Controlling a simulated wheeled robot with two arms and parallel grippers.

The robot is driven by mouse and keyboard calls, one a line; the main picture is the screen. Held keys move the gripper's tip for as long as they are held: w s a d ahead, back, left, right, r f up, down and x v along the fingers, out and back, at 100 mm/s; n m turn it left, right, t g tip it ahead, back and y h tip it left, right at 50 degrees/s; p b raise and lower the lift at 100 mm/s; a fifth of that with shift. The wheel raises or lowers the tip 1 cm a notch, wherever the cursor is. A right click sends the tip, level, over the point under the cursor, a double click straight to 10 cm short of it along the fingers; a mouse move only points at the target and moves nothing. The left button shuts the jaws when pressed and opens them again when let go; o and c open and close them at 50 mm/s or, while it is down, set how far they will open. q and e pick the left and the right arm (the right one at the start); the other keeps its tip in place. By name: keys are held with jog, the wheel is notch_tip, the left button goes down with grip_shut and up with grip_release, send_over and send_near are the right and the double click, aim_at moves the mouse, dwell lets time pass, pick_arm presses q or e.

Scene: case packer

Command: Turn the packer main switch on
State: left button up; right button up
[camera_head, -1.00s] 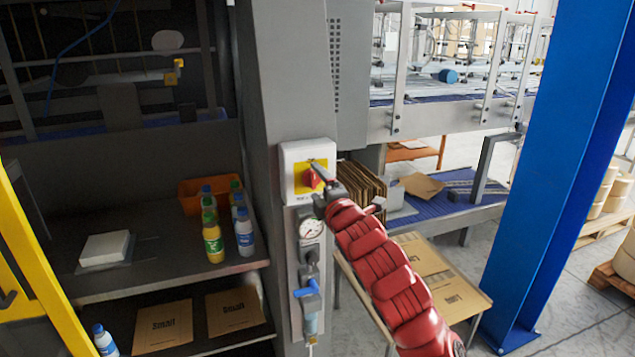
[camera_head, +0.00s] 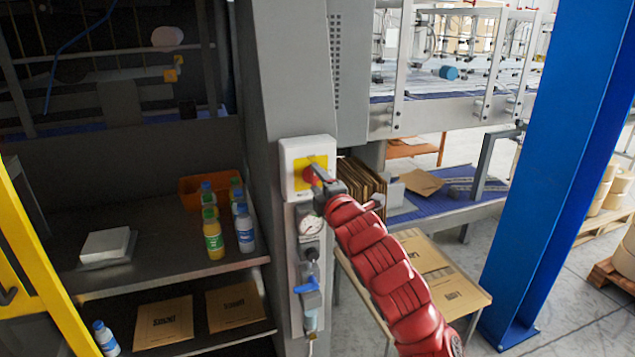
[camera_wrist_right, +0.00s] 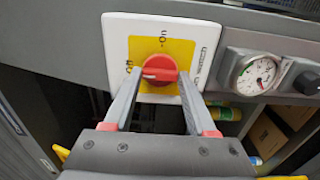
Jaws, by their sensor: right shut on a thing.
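The main switch is a red round knob (camera_wrist_right: 160,69) on a yellow plate (camera_wrist_right: 178,48) in a white box (camera_wrist_right: 115,30). In the wrist view "On" is printed above the knob and "Off" to its left. A pale mark on the knob lies on its left, toward "Off". My right gripper (camera_wrist_right: 160,77) has one finger on each side of the knob and is shut on it. In the head view the right gripper (camera_head: 318,173) reaches the switch box (camera_head: 292,153) from the lower right and partly hides the knob. My left gripper is not in view.
A pressure gauge (camera_head: 311,226) and a blue-handled valve (camera_head: 306,286) sit below the switch on the grey post. Bottles (camera_head: 213,240) and an orange bin (camera_head: 190,183) stand on the left shelf. A blue column (camera_head: 550,150) rises on the right.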

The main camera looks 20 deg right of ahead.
jog(key=shift+f+m+b, duration=0.2)
jog(key=shift+m+b, duration=0.9)
jog(key=shift+m, duration=0.1)
jog(key=m+b, duration=0.2)
jog(key=shift+m, duration=0.3)
jog(key=m+b, duration=0.4)
jog(key=shift+m, duration=0.3)
jog(key=m+b, duration=0.4)
jog(key=shift+m, duration=0.3)
jog(key=shift+r+m+b, duration=0.1)
jog(key=shift+m+b, duration=0.85)
jog(key=shift+m, duration=0.85)
